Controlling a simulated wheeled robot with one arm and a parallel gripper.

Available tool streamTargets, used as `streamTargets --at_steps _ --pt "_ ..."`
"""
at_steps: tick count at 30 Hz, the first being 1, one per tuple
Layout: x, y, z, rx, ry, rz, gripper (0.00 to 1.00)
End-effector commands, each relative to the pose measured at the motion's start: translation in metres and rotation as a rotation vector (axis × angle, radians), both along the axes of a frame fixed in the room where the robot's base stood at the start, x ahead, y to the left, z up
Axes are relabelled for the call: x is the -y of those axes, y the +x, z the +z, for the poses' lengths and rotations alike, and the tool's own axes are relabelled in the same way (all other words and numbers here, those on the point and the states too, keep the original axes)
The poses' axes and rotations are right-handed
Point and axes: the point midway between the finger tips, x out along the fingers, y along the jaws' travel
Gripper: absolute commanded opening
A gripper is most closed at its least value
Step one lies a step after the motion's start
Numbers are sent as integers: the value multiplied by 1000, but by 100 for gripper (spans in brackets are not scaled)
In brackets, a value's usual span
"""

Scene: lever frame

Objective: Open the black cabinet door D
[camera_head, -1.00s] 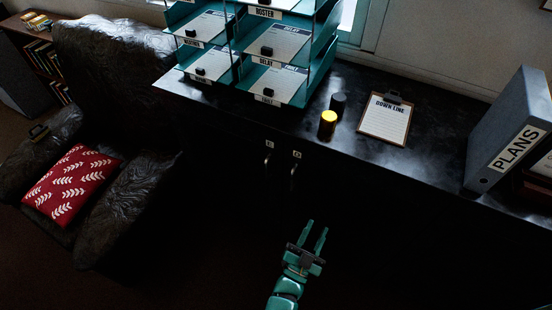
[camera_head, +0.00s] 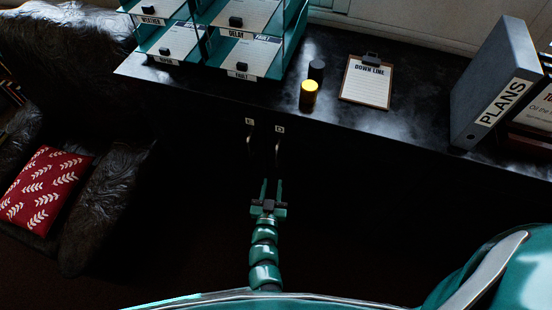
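The black cabinet (camera_head: 360,150) stands below a dark counter top, and its front is very dark. The right label (camera_head: 279,129) seems to read D; the left label (camera_head: 249,122) is too small to read surely. Below the right label hangs a thin curved handle (camera_head: 277,155), and a similar left handle (camera_head: 250,145) is beside it. No open gap shows at the doors, but their edges are lost in shadow. My gripper (camera_head: 272,184) is open and empty. It points at the cabinet, just below the right handle in the picture, apparently apart from it.
On the counter stand teal paper trays (camera_head: 235,40), a yellow-topped cylinder (camera_head: 308,93), a black cylinder (camera_head: 317,70), a clipboard (camera_head: 366,80) and a PLANS binder (camera_head: 495,85). A dark armchair (camera_head: 95,215) with a red cushion (camera_head: 42,185) is at left. The floor before the cabinet is dark.

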Motion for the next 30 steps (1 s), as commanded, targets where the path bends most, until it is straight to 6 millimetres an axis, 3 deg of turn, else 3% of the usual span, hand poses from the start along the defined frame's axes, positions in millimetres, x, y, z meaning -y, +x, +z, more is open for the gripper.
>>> streamTargets --at_steps 9,15,21,30 --pt "8 65 -1 3 1 -1 32" --pt "11 95 -1 1 1 1 32" --pt "13 111 0 1 2 1 32" --pt "13 114 0 0 1 2 32"
